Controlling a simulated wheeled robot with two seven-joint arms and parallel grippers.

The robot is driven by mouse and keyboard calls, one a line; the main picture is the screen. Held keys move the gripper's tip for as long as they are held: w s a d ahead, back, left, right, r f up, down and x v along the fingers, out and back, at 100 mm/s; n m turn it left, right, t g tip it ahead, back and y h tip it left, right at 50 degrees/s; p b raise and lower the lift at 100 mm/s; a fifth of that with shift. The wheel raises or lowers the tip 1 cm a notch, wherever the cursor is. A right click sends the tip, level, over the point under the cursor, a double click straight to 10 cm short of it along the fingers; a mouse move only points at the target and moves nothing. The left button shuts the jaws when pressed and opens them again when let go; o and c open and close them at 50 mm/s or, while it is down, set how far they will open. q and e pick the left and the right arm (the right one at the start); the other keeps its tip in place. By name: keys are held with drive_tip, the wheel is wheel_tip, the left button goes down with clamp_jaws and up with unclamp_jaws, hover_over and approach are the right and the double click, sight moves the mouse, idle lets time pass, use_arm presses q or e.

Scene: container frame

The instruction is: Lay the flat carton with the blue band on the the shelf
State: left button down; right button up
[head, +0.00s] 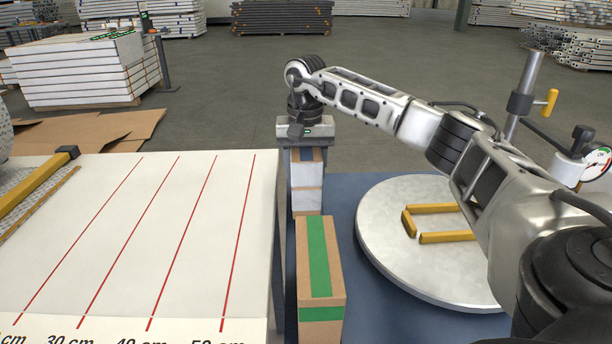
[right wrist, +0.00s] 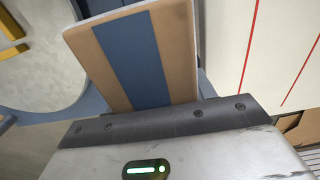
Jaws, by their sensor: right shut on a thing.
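My right gripper (head: 305,146) is shut on a brown carton with a blue band (head: 308,155) and points down beside the white surface's right edge. In the right wrist view, the carton's brown face with its wide blue band (right wrist: 133,60) stands out beyond the gripper's dark edge (right wrist: 160,119). In the head view, pale panels and brown card show below the gripper; much of the carton is hidden. No thing is clearly recognisable as the shelf. My left gripper is not in view.
A brown carton with a green band (head: 304,262) stands just in front. A white surface with red lines and centimetre marks (head: 130,235) lies left, mostly bare. A round metal plate with yellow bars (head: 385,235) is right, near a post with a gauge (head: 596,164).

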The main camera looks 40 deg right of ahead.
drive_tip(key=shift+f, duration=1.2)
drive_tip(key=shift+f, duration=0.15)
drive_tip(key=o, duration=1.3)
drive_tip(key=shift+s, duration=0.1)
drive_tip(key=shift+c, duration=0.2)
wheel_tip(320, 180, up, 12)
drive_tip(key=shift+r+p, duration=0.15)
drive_tip(key=shift+p, duration=0.55)
